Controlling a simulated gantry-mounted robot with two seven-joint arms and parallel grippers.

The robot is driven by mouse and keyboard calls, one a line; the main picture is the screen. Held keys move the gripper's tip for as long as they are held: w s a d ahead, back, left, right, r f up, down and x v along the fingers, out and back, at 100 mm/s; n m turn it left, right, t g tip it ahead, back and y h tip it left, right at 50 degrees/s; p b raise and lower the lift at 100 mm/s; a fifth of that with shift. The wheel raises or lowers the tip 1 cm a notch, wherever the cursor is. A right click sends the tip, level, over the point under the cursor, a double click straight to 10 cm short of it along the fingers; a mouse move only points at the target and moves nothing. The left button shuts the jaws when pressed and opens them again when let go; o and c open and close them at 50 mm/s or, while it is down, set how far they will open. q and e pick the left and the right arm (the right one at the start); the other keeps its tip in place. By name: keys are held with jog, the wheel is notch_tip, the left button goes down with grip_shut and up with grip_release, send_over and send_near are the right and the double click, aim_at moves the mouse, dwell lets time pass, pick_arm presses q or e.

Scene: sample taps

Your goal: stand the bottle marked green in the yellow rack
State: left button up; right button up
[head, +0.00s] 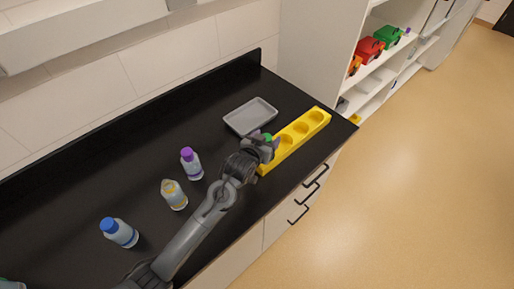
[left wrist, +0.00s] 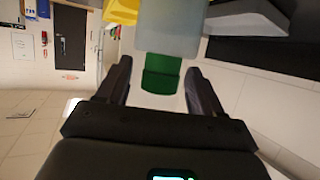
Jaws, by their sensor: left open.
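The green-capped bottle (left wrist: 170,28) shows large in the left wrist view, its green cap (left wrist: 162,74) between the two fingers. A gap shows on both sides of the cap. My left gripper (head: 266,146) is open around the cap, at the near left end of the yellow rack (head: 315,121). In the head view only a bit of the green cap (head: 267,137) shows; the gripper hides the rest. The rack also shows at the top of the left wrist view (left wrist: 120,11). I cannot tell whether the bottle's base is in a rack hole. My right gripper is out of view.
A grey tray (head: 250,116) lies behind the rack. The rack's far holes look empty.

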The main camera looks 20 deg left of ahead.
pick_arm(q)
jog(key=v, duration=1)
jog(key=s+f+g, duration=0.2)
jog(key=s+f, duration=0.1)
jog(key=s, duration=0.2)
jog(key=s+f+g, duration=0.1)
jog(key=s+f, duration=0.2)
jog(key=s, duration=0.2)
jog(key=s+f+m+g, duration=0.1)
jog(key=s+f+g, duration=0.1)
jog(key=s+f, duration=0.2)
jog(key=shift+s+a+g+p, duration=0.2)
jog(key=shift+s+g+p, duration=0.15)
jog(key=shift+s, duration=0.2)
jog(key=s+f+g, duration=0.1)
jog(key=s, duration=0.3)
jog(key=s+a+f+g, duration=0.1)
jog(key=s+g, duration=0.1)
jog(key=s, duration=0.3)
jog(key=s+f+g, duration=0.1)
jog(key=s, duration=0.4)
jog(key=shift+a+m, duration=0.25)
jog(key=shift+m, duration=0.15)
